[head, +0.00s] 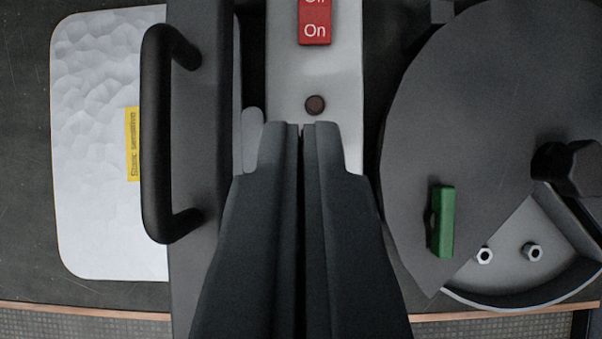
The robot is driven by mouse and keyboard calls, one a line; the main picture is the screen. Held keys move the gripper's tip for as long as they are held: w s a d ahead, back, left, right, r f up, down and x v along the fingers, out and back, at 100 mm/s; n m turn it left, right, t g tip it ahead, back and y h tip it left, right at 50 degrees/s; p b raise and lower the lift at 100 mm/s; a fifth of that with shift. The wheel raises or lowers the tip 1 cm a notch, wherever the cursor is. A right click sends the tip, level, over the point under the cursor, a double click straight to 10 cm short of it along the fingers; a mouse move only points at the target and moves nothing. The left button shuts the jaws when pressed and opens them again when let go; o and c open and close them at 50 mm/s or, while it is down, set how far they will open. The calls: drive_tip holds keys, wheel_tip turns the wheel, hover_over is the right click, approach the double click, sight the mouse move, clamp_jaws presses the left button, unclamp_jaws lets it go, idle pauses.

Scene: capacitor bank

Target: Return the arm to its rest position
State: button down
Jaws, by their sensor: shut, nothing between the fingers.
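My gripper (301,128) reaches up from the bottom middle of the head view. Its two dark fingers are shut together with nothing between them. The fingertips lie over a light grey panel strip (345,70), just below a small dark round button (315,105). I cannot tell whether the tips touch the panel. A red On/Off label or switch (315,22) sits above the button, cut by the top edge. The lower part of the strip is hidden behind my gripper.
Left is a dark handle (157,135) on a grey bar, beside a white textured plate (95,225) with a yellow "Static sensitive" label (132,145). Right is a round grey cover (460,110) with a green block (443,222), and an open section holding hex nuts (532,252).

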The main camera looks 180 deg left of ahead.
drive_tip(key=s+r+t, duration=0.5)
drive_tip(key=s+r, duration=0.4)
drive_tip(key=s, duration=0.5)
drive_tip(key=s+r+t, duration=0.5)
drive_tip(key=s+r, duration=0.4)
drive_tip(key=s, duration=0.5)
drive_tip(key=shift+s+d, duration=0.2)
drive_tip(key=shift+d, duration=0.25)
